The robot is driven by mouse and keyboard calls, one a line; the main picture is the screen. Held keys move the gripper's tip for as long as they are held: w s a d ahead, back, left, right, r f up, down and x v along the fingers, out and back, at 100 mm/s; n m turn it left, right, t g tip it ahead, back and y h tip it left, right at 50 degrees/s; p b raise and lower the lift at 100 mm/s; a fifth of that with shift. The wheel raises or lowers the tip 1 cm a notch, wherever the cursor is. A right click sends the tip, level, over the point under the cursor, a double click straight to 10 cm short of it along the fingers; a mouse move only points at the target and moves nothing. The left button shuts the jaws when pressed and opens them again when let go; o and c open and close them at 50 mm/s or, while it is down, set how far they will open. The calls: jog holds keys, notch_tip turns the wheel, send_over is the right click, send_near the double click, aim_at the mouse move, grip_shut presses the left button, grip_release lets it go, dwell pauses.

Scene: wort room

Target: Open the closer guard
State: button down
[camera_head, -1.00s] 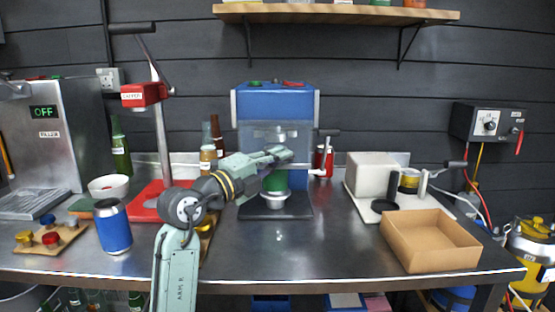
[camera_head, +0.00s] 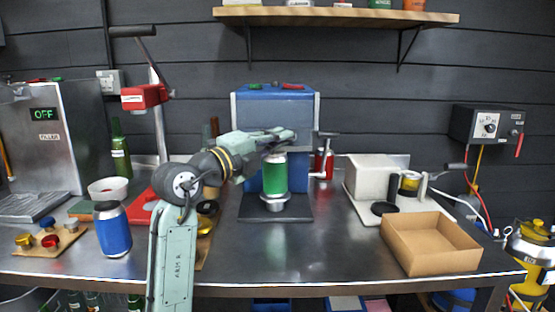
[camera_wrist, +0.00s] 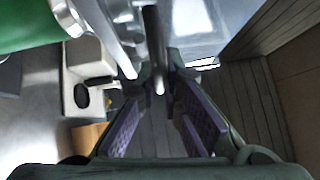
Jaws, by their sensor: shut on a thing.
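The closer (camera_head: 240,98) is a blue machine at the back middle of the bench. Its guard (camera_head: 262,112) is a clear, greyish panel on the front, raised above the green can (camera_head: 274,175), whose body is largely uncovered. My gripper (camera_head: 290,133) is at the guard's lower part, in front of the closer. In the wrist view my gripper (camera_wrist: 158,82) is shut on a dark bar, the guard's handle (camera_wrist: 154,48), between its purple-padded fingers. The clear guard (camera_wrist: 200,30) shows beside the bar. The exact contact is small and partly hidden.
A crank handle (camera_head: 326,135) sticks out at the closer's right. A red capper (camera_head: 146,97) and blue can (camera_head: 112,230) stand left. An open cardboard box (camera_head: 430,258) and a white device (camera_head: 370,175) are at right. Bench front middle is clear.

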aim_at(293, 111)
notch_tip(293, 111, up, 5)
jog(key=shift+r+p, duration=0.1)
jog(key=shift+p, duration=0.3)
jog(key=c, duration=1.7)
grip_release()
jog(key=v, duration=1.2)
jog(key=shift+s, duration=0.1)
